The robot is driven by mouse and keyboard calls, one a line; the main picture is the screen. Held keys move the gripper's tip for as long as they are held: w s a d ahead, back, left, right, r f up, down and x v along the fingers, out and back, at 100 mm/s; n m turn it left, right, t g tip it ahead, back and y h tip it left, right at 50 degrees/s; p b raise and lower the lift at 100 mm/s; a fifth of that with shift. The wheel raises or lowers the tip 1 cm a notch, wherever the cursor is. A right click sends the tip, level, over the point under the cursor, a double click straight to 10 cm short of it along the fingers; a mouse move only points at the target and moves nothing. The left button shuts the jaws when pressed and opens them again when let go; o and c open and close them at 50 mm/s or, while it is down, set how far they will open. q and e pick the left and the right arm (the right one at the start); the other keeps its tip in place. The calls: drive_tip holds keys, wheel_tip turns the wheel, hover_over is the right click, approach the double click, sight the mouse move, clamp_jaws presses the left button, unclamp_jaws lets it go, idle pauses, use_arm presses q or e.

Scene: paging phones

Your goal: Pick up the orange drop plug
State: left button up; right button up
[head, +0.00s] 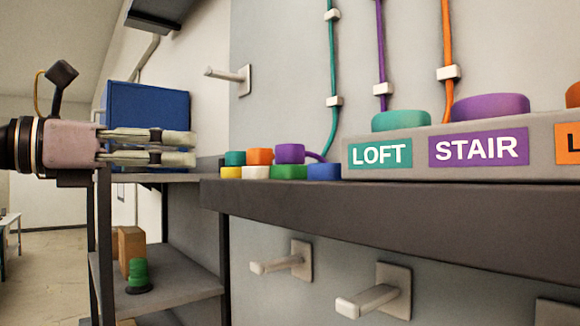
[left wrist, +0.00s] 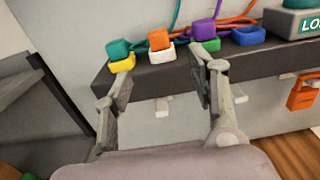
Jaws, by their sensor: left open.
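The orange drop plug (head: 260,156) stands on a white base (head: 255,172) in a cluster at the left end of the dark shelf (head: 400,220). In the left wrist view the orange plug (left wrist: 159,40) is between and beyond my fingertips, above the white base (left wrist: 160,53). A teal plug (head: 235,158) is at its left over a yellow base (head: 231,172). A purple plug (head: 290,153) is at its right near a green base (head: 289,172). My left gripper (head: 192,149) is open and empty, left of the cluster and apart from it. My right gripper is not in view.
A blue base (head: 324,172) sits right of the cluster. A grey panel with LOFT (head: 380,154) and STAIR (head: 479,148) labels stands farther right. Pegs (head: 282,262) stick out from the wall below. A lower shelf (head: 180,287) holds a green item and a brown box.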

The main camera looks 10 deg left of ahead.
sight(250, 149)
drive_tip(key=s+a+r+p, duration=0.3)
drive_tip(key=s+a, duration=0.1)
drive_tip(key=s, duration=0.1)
use_arm(q)
drive_tip(key=x, duration=0.8)
drive_tip(key=shift+w+d+r+p, duration=0.2)
drive_tip(key=shift+r+p, duration=0.1)
drive_tip(key=shift+p, duration=0.1)
drive_tip(key=shift+p+x, duration=0.3)
drive_tip(key=shift+x, duration=0.5)
drive_tip(key=shift+w+d+r+p, duration=0.1)
drive_tip(key=shift+w+r+p, duration=0.05)
drive_tip(key=shift+w+p, duration=0.2)
drive_tip(key=p+x, duration=0.2)
drive_tip(key=x, duration=0.2)
drive_tip(key=shift+w+d+r, duration=0.1)
drive_tip(key=shift+w+r, duration=0.05)
drive_tip(key=shift+w+d, duration=0.1)
drive_tip(key=shift+a, duration=0.2)
drive_tip(key=shift+c, duration=1.1)
drive_tip(key=shift+d, duration=0.1)
clamp_jaws()
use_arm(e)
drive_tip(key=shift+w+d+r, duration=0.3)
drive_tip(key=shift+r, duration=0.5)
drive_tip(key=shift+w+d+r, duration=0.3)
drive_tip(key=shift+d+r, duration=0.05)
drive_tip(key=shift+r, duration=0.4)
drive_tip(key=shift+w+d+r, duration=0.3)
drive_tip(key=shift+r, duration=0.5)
